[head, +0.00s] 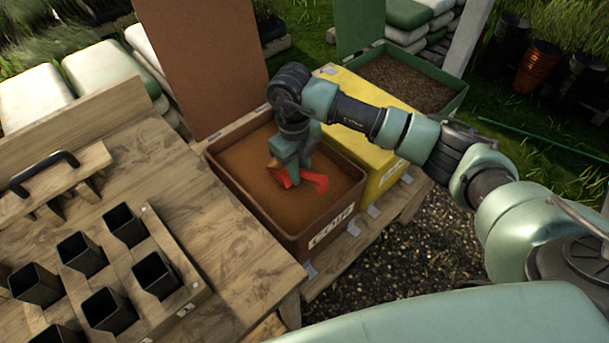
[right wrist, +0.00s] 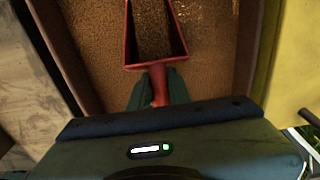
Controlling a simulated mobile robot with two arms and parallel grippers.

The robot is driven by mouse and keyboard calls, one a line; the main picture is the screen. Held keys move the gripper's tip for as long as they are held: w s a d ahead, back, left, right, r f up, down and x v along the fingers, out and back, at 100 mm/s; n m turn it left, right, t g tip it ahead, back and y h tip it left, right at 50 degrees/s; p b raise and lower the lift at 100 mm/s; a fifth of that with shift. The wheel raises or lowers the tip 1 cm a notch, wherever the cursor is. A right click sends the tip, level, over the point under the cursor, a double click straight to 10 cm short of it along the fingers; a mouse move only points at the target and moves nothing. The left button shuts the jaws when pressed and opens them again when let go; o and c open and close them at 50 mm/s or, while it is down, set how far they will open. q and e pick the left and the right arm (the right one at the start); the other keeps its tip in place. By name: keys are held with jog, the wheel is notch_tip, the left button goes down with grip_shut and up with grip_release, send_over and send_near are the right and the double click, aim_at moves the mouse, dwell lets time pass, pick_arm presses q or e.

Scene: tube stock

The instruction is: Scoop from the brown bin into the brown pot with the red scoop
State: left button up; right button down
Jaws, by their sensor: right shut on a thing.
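The brown bin (head: 308,246) stands open in the middle of the head view, with brown loose fill inside and a label on its front. My right gripper (head: 290,172) reaches down over the bin and is shut on the handle of the red scoop (head: 314,181). In the right wrist view the red scoop (right wrist: 129,40) points away from the gripper (right wrist: 158,88), between the bin's walls. Brown grains show within the scoop's outline; I cannot tell how much it holds. I cannot make out a single brown pot. My left gripper is out of view.
A yellow bin (head: 385,170) stands right beside the brown one; a green bin (head: 446,107) of dark fill is behind. The brown lid (head: 205,60) stands up behind the bin. A wooden bench (head: 215,245) at left bears several black pots (head: 107,309) in a rack.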

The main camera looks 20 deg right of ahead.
jog(key=shift+w+f+t, duration=0.25)
jog(key=shift+f+t, duration=0.05)
jog(key=t+b, duration=0.1)
jog(key=t+y+b, duration=0.1)
jog(key=b, duration=0.1)
jog(key=shift+w+a+r, duration=0.15)
jog(key=shift+w, duration=0.1)
jog(key=shift+s+r+t, duration=0.1)
jog(key=shift+r+t, duration=0.2)
jog(key=shift+r, duration=0.45)
jog(key=shift+t+y, duration=0.3)
jog(key=shift+t, duration=0.1)
jog(key=shift+p+v, duration=0.8)
jog(key=shift+v, duration=1.55)
jog(key=shift+t+y, duration=0.3)
jog(key=shift+t, duration=0.3)
jog(key=shift+s+f+v, duration=0.1)
jog(key=shift+s+v, duration=0.05)
jog(key=shift+v, duration=0.65)
jog(key=shift+s+f+v, duration=0.1)
jog(key=shift+s+v, duration=0.05)
jog(key=shift+v, duration=0.65)
jog(key=shift+s+v, duration=0.2)
jog(key=shift+v, duration=0.6)
jog(key=shift+d, duration=0.25)
